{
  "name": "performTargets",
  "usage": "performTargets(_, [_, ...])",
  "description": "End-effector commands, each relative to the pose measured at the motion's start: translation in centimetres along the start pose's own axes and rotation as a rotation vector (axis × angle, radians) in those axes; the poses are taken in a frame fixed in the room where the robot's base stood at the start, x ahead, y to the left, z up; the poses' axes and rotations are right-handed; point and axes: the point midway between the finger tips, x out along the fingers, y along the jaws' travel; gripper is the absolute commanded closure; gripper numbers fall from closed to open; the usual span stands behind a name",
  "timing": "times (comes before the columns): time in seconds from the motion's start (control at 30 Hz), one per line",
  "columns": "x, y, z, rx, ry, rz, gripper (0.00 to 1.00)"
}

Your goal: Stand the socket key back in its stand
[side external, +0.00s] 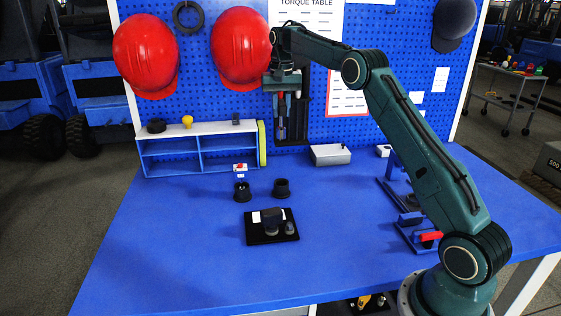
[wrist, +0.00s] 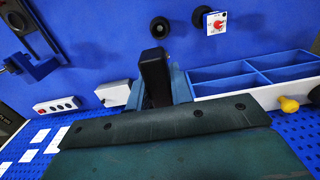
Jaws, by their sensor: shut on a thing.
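My gripper (side external: 284,100) is high in front of the pegboard, pointing down. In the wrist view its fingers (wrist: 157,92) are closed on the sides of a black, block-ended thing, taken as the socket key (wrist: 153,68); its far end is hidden. In the side view it is hard to separate from dark tools behind. Two black round cups stand on the blue bench, a left cup (side external: 242,191) and a right cup (side external: 282,188). The right cup also shows in the wrist view (wrist: 159,27), beyond the held thing and apart from it. Which one is the key's stand I cannot tell.
A blue shelf unit (side external: 205,152) stands left of my gripper, with a grey-white box (side external: 330,155) to the right. A small red-switch box (side external: 240,168) is behind the left cup. A black plate (side external: 256,238) with dark parts lies in front. Bench front left is clear.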

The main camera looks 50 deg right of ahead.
Motion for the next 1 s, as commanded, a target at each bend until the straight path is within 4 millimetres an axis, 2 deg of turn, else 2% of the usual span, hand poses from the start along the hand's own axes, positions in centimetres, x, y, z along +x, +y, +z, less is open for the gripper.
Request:
performTargets(0.27, [-0.1,0.1,-0.2,-0.006,0.000,0.000,1.00])
performTargets(0.47, [0.7,0.1,-0.2,-0.006,-0.001,0.000,1.00])
performTargets(0.67, [3.1,0.1,-0.1,-0.006,-0.003,0.001,1.00])
performTargets(1.0, [9.5,0.1,-0.1,-0.006,-0.003,0.001,1.00])
